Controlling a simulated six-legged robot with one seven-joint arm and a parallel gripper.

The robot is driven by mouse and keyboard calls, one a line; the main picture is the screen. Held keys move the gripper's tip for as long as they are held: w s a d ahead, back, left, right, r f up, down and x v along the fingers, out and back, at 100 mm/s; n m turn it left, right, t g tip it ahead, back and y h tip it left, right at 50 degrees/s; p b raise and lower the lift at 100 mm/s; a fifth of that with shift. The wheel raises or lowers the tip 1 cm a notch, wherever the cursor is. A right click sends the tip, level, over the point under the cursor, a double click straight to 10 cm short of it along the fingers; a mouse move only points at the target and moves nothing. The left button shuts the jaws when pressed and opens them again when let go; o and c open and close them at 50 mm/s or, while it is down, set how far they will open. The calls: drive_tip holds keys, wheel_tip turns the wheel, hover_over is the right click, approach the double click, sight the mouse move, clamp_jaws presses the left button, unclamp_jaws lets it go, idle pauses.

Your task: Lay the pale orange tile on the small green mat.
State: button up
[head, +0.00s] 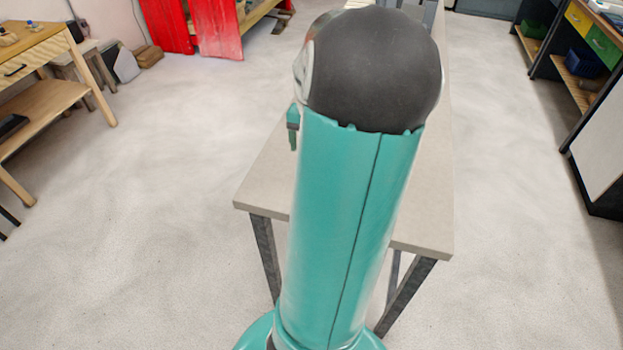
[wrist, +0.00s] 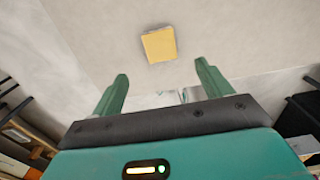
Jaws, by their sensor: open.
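The pale orange tile (wrist: 159,45) lies on a light grey surface in the wrist view, beyond my fingertips and roughly centred between them. My gripper (wrist: 160,70) is open, with its two green fingers spread and nothing between them. The fingers do not appear to touch the tile. In the head view my own arm covers the middle of the table, and the tile does not show. I do not see the small green mat in either view.
The narrow grey table (head: 262,185) runs away under my arm in the head view. A wooden bench (head: 40,50) stands at the left, red panels (head: 216,28) at the back, and shelves with bins (head: 585,60) at the right. Pale floor lies free on both sides.

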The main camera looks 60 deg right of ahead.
wheel_tip(320, 180, down, 11)
drive_tip(key=shift+r, duration=0.2)
drive_tip(key=c, duration=1.3)
drive_tip(key=shift+o, duration=0.2)
drive_tip(key=shift+r, duration=0.1)
